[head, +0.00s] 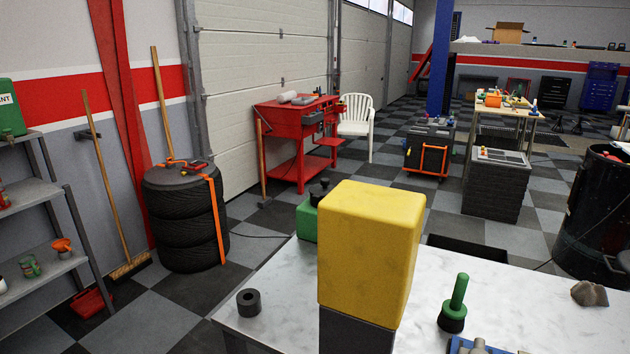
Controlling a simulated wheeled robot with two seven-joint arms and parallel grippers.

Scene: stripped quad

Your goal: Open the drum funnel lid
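A dark drum (592,225) stands on the floor at the right edge of the head view, beyond the workbench and partly cut off by the frame. Its round top (606,152) has a dark rim and something inside it that I cannot make out. I cannot tell a funnel lid apart from the top, nor whether one is open or shut. Neither of my grippers is in view.
A pale workbench (270,305) fills the foreground. It bears a big yellow block (370,250) on a dark base, a black ring (249,302) and a green-handled tool (456,300). Stacked tyres (186,220) stand left.

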